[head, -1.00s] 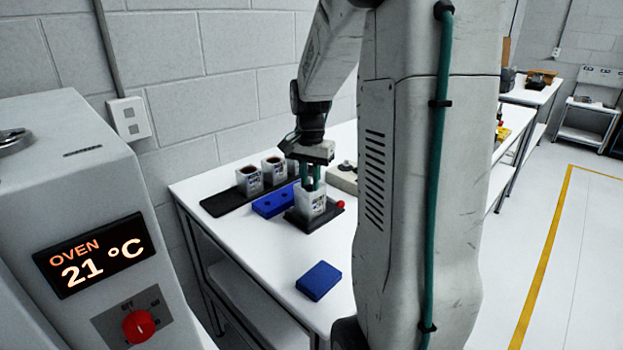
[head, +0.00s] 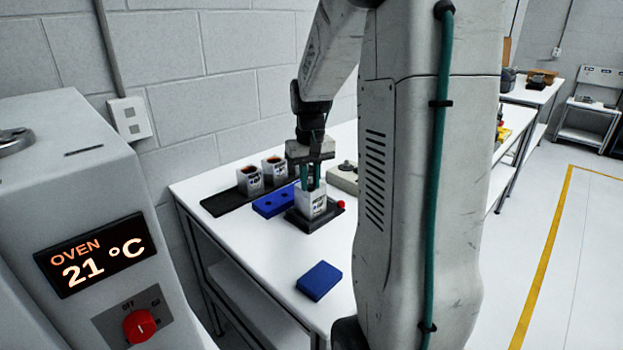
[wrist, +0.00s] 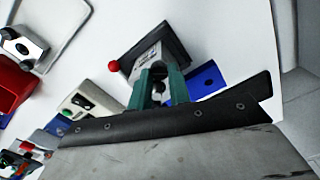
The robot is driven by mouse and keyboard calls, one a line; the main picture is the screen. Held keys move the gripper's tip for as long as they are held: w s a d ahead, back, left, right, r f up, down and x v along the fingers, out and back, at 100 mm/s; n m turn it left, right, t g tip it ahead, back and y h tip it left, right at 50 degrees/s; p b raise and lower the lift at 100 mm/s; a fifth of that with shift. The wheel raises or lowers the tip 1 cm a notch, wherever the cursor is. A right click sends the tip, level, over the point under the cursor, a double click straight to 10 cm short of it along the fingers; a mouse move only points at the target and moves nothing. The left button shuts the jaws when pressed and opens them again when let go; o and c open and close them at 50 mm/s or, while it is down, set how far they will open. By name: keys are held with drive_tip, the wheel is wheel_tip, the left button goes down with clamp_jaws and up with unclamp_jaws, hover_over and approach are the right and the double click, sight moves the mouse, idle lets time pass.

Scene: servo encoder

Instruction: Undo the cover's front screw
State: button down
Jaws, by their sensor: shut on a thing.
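The servo (head: 311,202) is a pale box with dark print, standing upright in a black fixture (head: 297,222) with a red knob (head: 340,204). My gripper (head: 310,186) points down at its top, its green fingers closed there. In the wrist view my gripper (wrist: 158,88) has a small dark thing between its fingers, at the top of the servo (wrist: 150,55). This appears to be the cover's front screw, though the fingers hide most of it. The fixture (wrist: 130,60) also shows there.
Two similar units (head: 250,181) stand on a black strip (head: 222,203) behind. A blue block with holes (head: 270,205) lies left of the fixture, and a plain blue block (head: 319,280) lies in front. The oven (head: 60,170) is at left. The front of the table is mostly clear.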

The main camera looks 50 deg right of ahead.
sight(311, 186)
drive_tip(key=shift+s+f+n, duration=0.1)
drive_tip(key=shift+n, duration=0.2)
idle(0.4)
drive_tip(key=c, duration=1.3)
unclamp_jaws()
wheel_tip(311, 186, up, 8)
